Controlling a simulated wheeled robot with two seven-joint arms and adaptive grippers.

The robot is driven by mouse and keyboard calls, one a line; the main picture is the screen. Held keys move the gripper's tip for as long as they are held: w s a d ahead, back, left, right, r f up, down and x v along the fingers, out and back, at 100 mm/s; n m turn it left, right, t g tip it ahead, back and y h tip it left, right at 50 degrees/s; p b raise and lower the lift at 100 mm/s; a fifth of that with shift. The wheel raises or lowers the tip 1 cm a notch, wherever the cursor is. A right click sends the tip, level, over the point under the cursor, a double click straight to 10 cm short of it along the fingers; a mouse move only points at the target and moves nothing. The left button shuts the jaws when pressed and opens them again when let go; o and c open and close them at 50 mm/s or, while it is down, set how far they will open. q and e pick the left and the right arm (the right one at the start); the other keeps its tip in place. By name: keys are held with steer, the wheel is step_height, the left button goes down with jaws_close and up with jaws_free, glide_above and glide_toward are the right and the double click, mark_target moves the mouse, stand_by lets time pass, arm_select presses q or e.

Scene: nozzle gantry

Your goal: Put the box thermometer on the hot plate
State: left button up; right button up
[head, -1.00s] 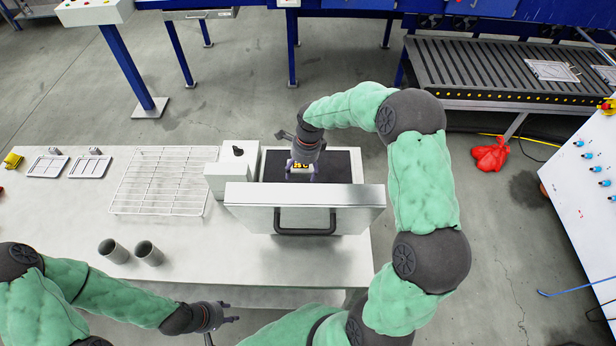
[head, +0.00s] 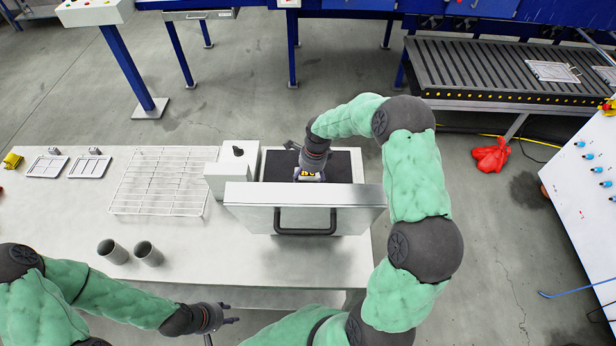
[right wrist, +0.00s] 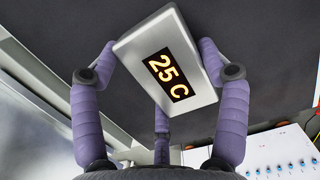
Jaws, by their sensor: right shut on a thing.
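The box thermometer (head: 309,173) is a small pale box with a lit yellow display. That dark surface also fills the background in the right wrist view. I cannot tell whether the box touches it. The gripper and a raised panel hide part of the plate.
The panel (head: 250,196) with a black handle stands in front of the plate. A control block with a knob (head: 238,151) is at its left. A wire rack (head: 160,182), two grey cups (head: 113,251) and small trays stand further left on the table.

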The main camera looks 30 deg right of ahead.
mark_target(313, 176)
steer(key=o, duration=1.4)
steer(key=shift+f, duration=0.1)
steer(key=r, duration=0.4)
steer(key=d+r, duration=0.1)
steer(key=r, duration=0.3)
steer(key=s+r+p, duration=0.1)
steer(key=r, duration=0.3)
steer(key=shift+d+r, duration=0.15)
steer(key=shift+d, duration=0.1)
